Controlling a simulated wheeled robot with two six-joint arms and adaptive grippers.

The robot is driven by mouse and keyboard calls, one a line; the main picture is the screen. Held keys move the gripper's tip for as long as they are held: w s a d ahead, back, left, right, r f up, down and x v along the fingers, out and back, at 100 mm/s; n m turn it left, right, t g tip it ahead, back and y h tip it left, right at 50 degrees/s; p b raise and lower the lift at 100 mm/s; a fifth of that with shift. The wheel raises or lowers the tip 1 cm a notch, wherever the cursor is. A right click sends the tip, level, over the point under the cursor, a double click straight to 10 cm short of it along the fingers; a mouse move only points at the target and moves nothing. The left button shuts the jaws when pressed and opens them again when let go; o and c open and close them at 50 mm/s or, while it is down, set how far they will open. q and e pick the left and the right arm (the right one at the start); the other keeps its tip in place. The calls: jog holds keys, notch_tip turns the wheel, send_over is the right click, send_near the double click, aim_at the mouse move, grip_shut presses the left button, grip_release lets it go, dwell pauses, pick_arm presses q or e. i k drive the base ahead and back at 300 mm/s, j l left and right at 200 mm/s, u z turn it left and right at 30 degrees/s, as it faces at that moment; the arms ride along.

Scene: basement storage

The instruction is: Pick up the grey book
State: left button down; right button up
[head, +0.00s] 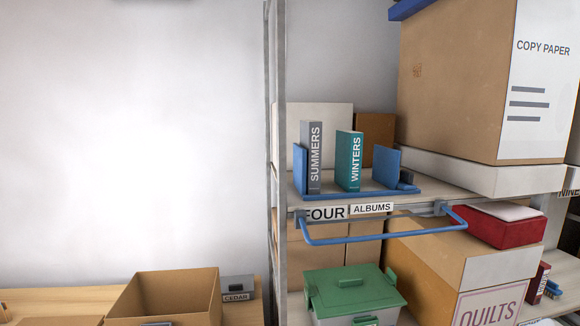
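The grey book (314,157), with "SUMMERS" on its spine, stands upright on a shelf (350,201) labelled "FOUR ALBUMS". It is between a blue bookend (300,168) at its left and a teal book (348,161) marked "WINTERS" at its right, with a gap between the two books. Another blue bookend (386,166) stands right of the teal book. Neither of my grippers shows in the head view.
A blue rail (385,236) juts out below the shelf front. A grey shelf post (279,120) stands left of the books. A large copy paper box (460,80) is at the right. An open cardboard box (165,295) sits at lower left.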

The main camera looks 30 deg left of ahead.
aim_at(311, 130)
jog(key=u, duration=0.85)
